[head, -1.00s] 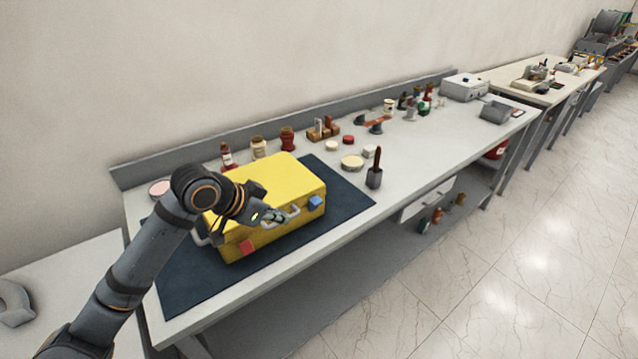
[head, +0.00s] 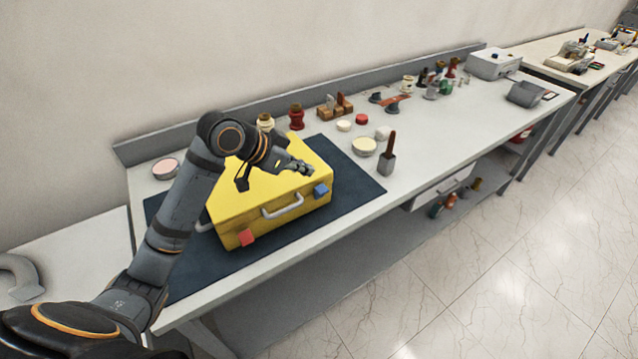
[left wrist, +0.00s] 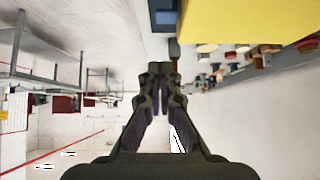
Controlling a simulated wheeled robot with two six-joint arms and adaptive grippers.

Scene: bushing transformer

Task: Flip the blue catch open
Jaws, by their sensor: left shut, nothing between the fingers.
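A yellow case (head: 290,205) lies shut on a dark mat. Its front face has a blue catch (head: 321,190) at the right, a red catch (head: 247,238) at the left and a grey handle (head: 283,206) between them. My left gripper (head: 306,169) is shut and empty, above the case's top near its right end, a little up and left of the blue catch. My right gripper is not in view.
The dark mat (head: 350,185) lies on a long grey bench (head: 440,125). Jars, a brush in a grey holder (head: 387,160) and small tins stand behind and right of the case. The mat in front of the case is clear.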

